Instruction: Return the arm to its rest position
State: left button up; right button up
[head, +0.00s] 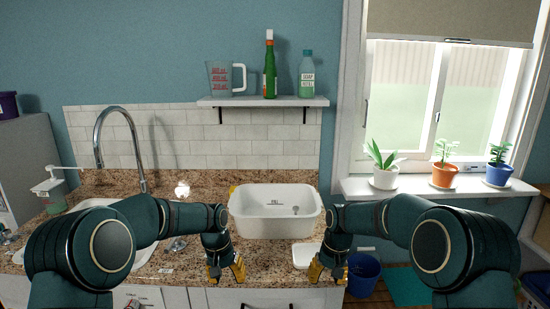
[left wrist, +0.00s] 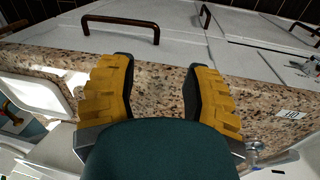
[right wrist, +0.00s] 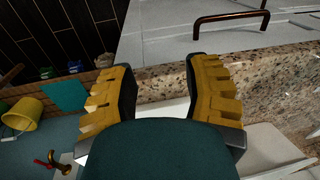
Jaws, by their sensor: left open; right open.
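My left gripper (head: 226,268) hangs above the front edge of the granite counter, left of the white tub. In the left wrist view its yellow-padded fingers (left wrist: 156,90) are apart with nothing between them, only counter edge and cabinet fronts behind. My right gripper (head: 328,270) hangs at the counter's front right end, beside a small white dish (head: 305,255). In the right wrist view its fingers (right wrist: 162,90) are also apart and empty. Both arms are bent forward over the counter from the lower corners of the head view.
A white tub (head: 262,222) stands on the granite counter (head: 265,265) between and behind the grippers. A tall faucet (head: 97,140) and sink are at left. A shelf (head: 263,101) holds a jug and bottles. Potted plants line the windowsill (head: 440,188). A blue bucket (head: 363,275) is on the floor.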

pick_arm(q)
jog(key=s+d+f+h, duration=0.2)
jog(key=s+d+f, duration=0.1)
jog(key=s+f, duration=1.15)
pick_arm(e)
jog(key=s+a+f+y, duration=0.2)
jog(key=s+a+f, duration=0.1)
jog(key=s+f, duration=1.15)
pick_arm(q)
jog(key=s+f+n, duration=0.1)
jog(key=s+f, duration=0.2)
jog(key=s, duration=0.4)
jog(key=s+f+n+t, duration=0.1)
jog(key=s+f, duration=0.1)
jog(key=s, duration=0.6)
jog(key=shift+f, duration=0.4)
pick_arm(e)
jog(key=s+f+m, duration=0.1)
jog(key=s+f, duration=0.1)
jog(key=s, duration=0.5)
jog(key=s+a+f+m+t, duration=0.1)
jog(key=s+f, duration=0.2)
jog(key=s, duration=0.5)
jog(key=shift+f, duration=0.2)
